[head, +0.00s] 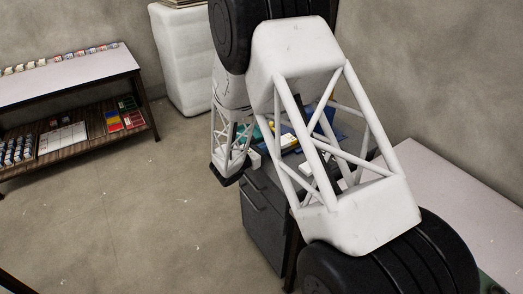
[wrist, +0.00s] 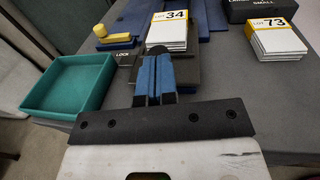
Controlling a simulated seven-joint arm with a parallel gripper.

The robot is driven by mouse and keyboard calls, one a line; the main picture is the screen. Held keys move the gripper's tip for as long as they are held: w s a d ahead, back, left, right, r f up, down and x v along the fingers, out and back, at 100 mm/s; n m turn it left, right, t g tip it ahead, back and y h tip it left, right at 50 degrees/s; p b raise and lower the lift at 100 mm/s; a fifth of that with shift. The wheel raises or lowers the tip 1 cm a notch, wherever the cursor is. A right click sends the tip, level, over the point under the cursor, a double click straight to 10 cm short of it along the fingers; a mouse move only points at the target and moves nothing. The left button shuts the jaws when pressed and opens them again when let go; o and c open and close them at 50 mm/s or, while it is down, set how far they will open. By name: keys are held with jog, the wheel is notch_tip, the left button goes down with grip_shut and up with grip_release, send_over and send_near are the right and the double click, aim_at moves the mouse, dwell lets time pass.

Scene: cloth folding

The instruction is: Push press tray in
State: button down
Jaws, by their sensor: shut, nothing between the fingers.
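My gripper (wrist: 155,78) shows in the wrist view with its two blue-padded fingers together and nothing between them. The fingers are over or against the near edge of a dark flat piece (wrist: 188,75) that looks like the press tray; contact cannot be told. A white stack labelled 34 (wrist: 167,33) is just beyond the fingertips. The blue press (wrist: 75,17), with a yellow handle (wrist: 101,31), is at the back. In the head view the blue press (head: 341,131) is partly hidden behind my arm, and the fingers cannot be made out.
A teal open tray (wrist: 35,107) lies left of the fingers. A white stack labelled 73 (wrist: 277,42) and a black box (wrist: 250,10) are at the right. The grey bench top (wrist: 225,75) is bare between. A shelf table (head: 65,75) stands far left in the head view.

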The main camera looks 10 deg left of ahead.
jog(key=x, duration=0.5)
jog(key=shift+d+r, duration=0.1)
jog(key=shift+d, duration=0.4)
jog(key=v, duration=1.4)
jog(key=shift+d+r, duration=0.1)
jog(key=shift+r+g+y, duration=1)
jog(key=shift+r+g, duration=0.4)
jog(key=shift+r, duration=0.25)
jog(key=shift+w, duration=0.15)
